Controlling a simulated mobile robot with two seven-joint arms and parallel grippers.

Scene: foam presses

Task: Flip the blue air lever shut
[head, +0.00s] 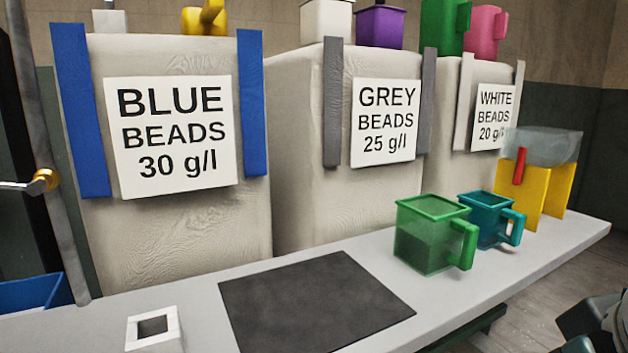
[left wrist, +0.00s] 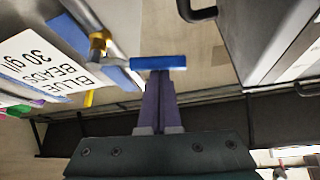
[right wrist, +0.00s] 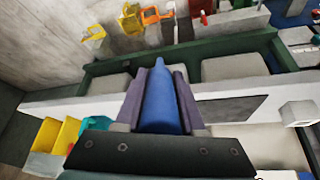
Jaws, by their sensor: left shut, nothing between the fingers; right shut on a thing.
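In the left wrist view a blue bar (left wrist: 158,62), which looks like the air lever, lies crosswise at the tips of my left gripper (left wrist: 159,76). That gripper is shut and empty; I cannot tell whether its fingertips touch the bar. A brass fitting (left wrist: 98,42) on a grey pipe is just left of the bar. In the head view the brass fitting (head: 45,180) shows on the pipe at the far left, but no blue lever is visible there. My right gripper (right wrist: 160,78) is shut on a blue tapered object (right wrist: 159,105).
The bench (head: 500,262) carries a dark mat (head: 310,300), a white square holder (head: 153,328), a green jug (head: 425,240), a teal jug (head: 485,215) and a yellow stand (head: 533,190). Labelled bead sacks stand behind. A blue bin (head: 35,291) is at the left.

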